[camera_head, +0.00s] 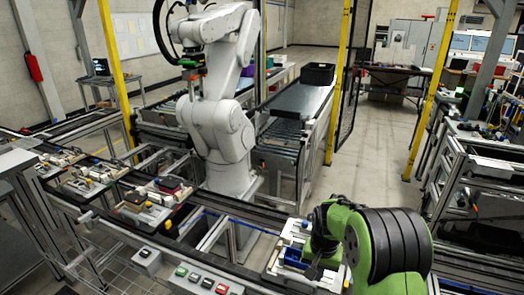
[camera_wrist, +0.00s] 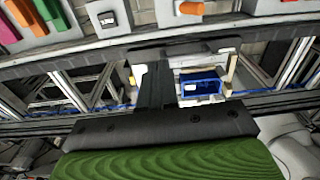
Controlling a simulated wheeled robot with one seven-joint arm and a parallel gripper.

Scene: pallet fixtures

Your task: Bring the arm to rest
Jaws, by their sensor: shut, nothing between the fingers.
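My green arm reaches down at the lower right of the head view, over a white pallet fixture (camera_head: 280,262) on the conveyor. My gripper (camera_head: 313,272) is a small dark shape there, beside a blue bin (camera_head: 295,257) and partly hidden by the arm. In the wrist view my gripper (camera_wrist: 153,68) shows as dark fingers standing close together above a black plate. They are shut and hold nothing. The blue bin (camera_wrist: 203,82) shows just right of the fingers; I cannot tell whether they touch it.
Several pallet fixtures with parts (camera_head: 145,207) stand along the conveyor on the left. A white robot arm (camera_head: 222,130) stands behind it. A row of button boxes (camera_head: 200,282) lines the near edge; they also show in the wrist view (camera_wrist: 107,17). Open floor (camera_head: 385,165) lies at the back right.

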